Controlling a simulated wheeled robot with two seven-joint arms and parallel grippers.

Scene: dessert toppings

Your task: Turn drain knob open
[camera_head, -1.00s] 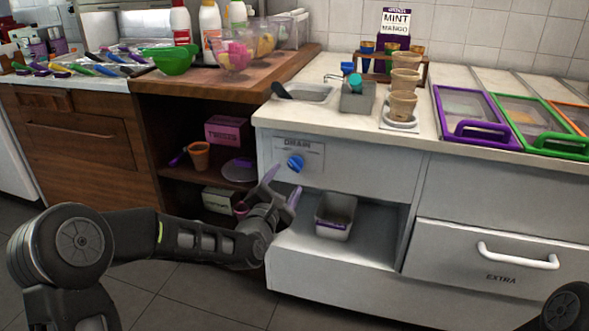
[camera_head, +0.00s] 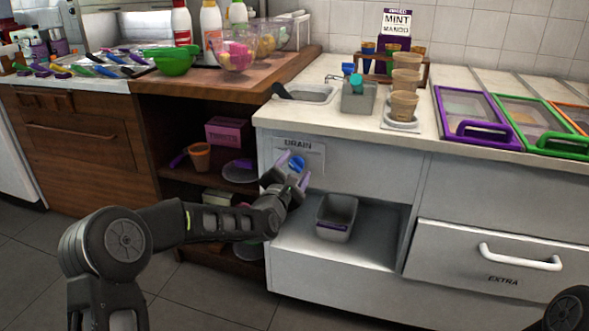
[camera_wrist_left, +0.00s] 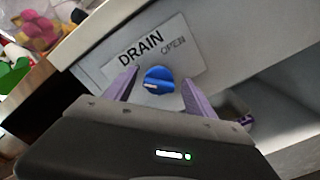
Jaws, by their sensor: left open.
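The blue drain knob (camera_head: 297,163) sits on the white cabinet front below the counter, on a plate (camera_head: 308,150) marked DRAIN. In the left wrist view the knob (camera_wrist_left: 159,80) shows a pale pointer line, and the word OPEN (camera_wrist_left: 173,46) is printed to its upper right. My left gripper (camera_head: 293,176) is open, with its purple fingers on either side of the knob. In the left wrist view the fingers (camera_wrist_left: 158,90) flank the knob with a gap on each side. My right gripper is not in view.
A grey bin (camera_head: 337,217) stands on the open shelf below and right of the knob. A sink (camera_head: 305,93) is set in the counter above. The EXTRA drawer (camera_head: 490,262) is at the right. A wooden shelf unit (camera_head: 150,140) stands at the left.

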